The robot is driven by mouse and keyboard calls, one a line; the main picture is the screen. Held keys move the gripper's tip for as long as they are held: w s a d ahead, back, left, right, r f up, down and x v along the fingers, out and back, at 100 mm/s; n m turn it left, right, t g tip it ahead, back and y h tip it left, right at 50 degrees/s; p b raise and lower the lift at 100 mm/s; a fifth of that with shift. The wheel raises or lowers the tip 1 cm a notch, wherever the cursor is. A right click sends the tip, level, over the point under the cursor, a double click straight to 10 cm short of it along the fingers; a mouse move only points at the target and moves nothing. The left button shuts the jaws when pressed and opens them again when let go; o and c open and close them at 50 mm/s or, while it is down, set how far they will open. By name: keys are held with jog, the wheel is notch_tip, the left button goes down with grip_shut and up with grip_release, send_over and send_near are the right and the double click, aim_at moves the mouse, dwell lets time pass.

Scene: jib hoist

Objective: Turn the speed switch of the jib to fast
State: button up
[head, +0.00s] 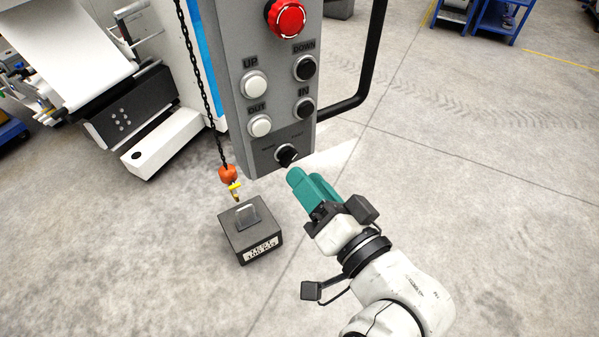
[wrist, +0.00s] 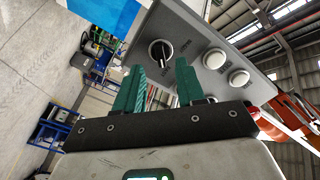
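The speed switch (head: 286,155) is a black rotary knob at the bottom of the grey control box, with small lettering at its upper left and upper right; the right one seems to read FAST. It also shows in the wrist view (wrist: 160,53), with a white mark on its face. I cannot tell for sure which label it points to. My gripper (head: 299,180) has teal fingers and is just below and right of the knob. In the wrist view my gripper (wrist: 159,72) is open and empty, its fingertips apart, with the knob ahead between them and not visibly touched.
Above the knob are white and black push buttons (head: 260,126) and a red emergency stop (head: 286,18). A black tube handle (head: 358,95) runs along the box's right side.

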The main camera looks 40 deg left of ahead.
jog(key=b+v, duration=0.1)
jog(key=v, duration=0.6)
jog(key=shift+b, duration=0.3)
